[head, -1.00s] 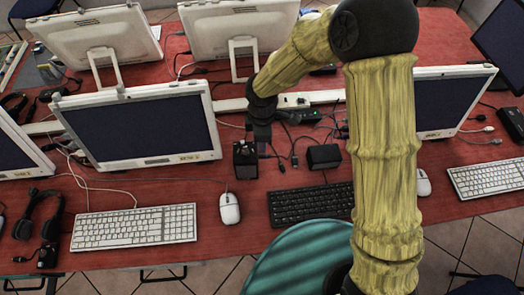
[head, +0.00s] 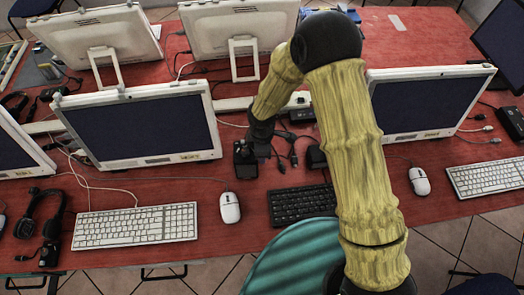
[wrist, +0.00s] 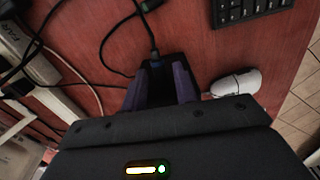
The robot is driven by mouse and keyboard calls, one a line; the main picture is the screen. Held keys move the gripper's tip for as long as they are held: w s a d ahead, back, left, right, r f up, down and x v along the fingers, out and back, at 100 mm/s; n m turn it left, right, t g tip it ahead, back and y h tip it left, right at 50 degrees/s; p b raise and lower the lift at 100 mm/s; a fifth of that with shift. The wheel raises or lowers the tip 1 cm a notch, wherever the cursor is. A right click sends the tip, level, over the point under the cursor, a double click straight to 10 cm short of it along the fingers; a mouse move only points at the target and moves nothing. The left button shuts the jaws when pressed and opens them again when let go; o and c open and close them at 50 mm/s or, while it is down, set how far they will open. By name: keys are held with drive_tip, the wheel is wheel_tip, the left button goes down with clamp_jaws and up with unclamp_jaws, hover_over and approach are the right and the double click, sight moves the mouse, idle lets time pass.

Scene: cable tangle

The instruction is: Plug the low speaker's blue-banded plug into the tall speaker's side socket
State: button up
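The tall speaker (head: 244,160) is a small black box standing behind the white mouse in the head view. I cannot tell whether the plug is seated in the side socket. The low speaker (head: 316,157) is black and partly hidden behind my arm.
The white mouse (head: 230,207) lies in front of the tall speaker. A black keyboard (head: 303,204) lies to the right, partly behind my arm. A monitor (head: 140,125) stands at the left. Loose cables (head: 288,150) lie between the speakers, with a power strip (head: 300,98) behind.

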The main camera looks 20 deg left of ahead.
clamp_jaws()
drive_tip(key=shift+o, duration=1.7)
unclamp_jaws()
drive_tip(key=shift+r, duration=0.1)
wheel_tip(320, 180, up, 17)
drive_tip(key=shift+r+b, duration=0.15)
drive_tip(key=shift+b, duration=0.3)
drive_tip(key=w+d+r+m+t, duration=0.1)
drive_tip(key=w+d+r+m, duration=0.15)
drive_tip(key=d+m, duration=1.1)
drive_tip(key=s+d+r+m, duration=0.1)
drive_tip(key=d+m, duration=0.3)
drive_tip(key=d, duration=0.5)
drive_tip(key=s+d+m+t, duration=0.1)
drive_tip(key=s+d+m, duration=0.3)
drive_tip(key=d, duration=0.6)
drive_tip(key=shift+r+m+t, duration=0.3)
drive_tip(key=shift+r+m, duration=0.05)
drive_tip(key=shift+m, duration=0.3)
